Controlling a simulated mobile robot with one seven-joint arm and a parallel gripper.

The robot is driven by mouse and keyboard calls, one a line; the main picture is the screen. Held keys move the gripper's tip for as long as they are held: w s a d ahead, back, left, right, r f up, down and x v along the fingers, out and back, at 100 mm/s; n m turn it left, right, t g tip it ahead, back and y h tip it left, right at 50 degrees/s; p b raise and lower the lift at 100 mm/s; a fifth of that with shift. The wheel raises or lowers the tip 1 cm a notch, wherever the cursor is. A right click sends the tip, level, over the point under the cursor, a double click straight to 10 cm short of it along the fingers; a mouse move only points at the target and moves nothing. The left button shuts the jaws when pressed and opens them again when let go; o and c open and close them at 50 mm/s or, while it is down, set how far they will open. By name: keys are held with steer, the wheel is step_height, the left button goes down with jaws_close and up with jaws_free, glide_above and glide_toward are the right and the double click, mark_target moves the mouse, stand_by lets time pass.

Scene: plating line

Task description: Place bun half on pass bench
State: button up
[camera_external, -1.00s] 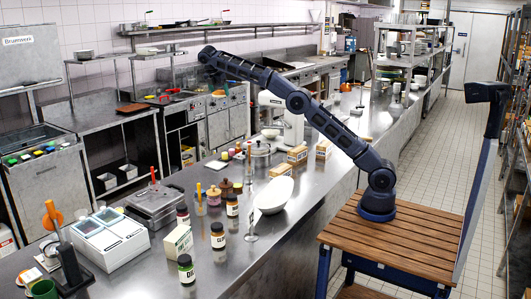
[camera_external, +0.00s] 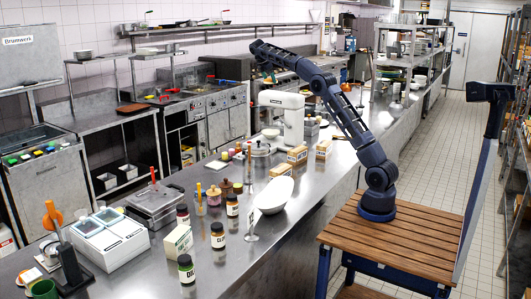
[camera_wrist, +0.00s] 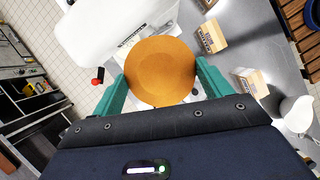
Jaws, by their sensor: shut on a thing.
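A round golden-brown bun half (camera_wrist: 160,71) sits between the teal fingers of my gripper (camera_wrist: 158,84) in the wrist view. The fingers touch it on both sides, and it hangs above the floor and bench area. A long steel bench (camera_external: 315,190) runs through the external view. Its grey top (camera_wrist: 262,50) also shows at the right of the wrist view.
A white stand mixer (camera_external: 290,113) stands on the bench; it also fills the upper left of the wrist view (camera_wrist: 90,35). Labelled boxes (camera_external: 297,154), a white dish (camera_external: 273,195) and several jars crowd the bench. Bare steel lies near the front edge (camera_external: 325,178).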

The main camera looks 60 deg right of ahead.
steer(key=s+d+m+g, duration=0.1)
steer(key=s+d+m, duration=0.1)
steer(key=s+d, duration=0.55)
steer(key=s+d+m+y, duration=0.1)
steer(key=s+d, duration=0.4)
steer(key=d, duration=0.6)
steer(key=s+d+m+g, duration=0.1)
steer(key=s+d+m, duration=0.1)
steer(key=s+d, duration=0.6)
steer(key=s+d+f+m+y, duration=0.1)
steer(key=s+d+m, duration=0.1)
steer(key=s+d, duration=0.85)
steer(key=s+d+m+y, duration=0.1)
steer(key=s+d+m, duration=0.1)
steer(key=s+d, duration=0.85)
steer(key=a+f, duration=0.1)
steer(key=f, duration=1.4)
steer(key=s+a+f, duration=0.1)
steer(key=f, duration=1.4)
steer(key=s+a+f, duration=0.1)
steer(key=f, duration=1.5)
steer(key=shift+a, duration=0.1)
steer(key=o, duration=0.7)
steer(key=shift+f, duration=0.1)
steer(key=shift+o, duration=1.2)
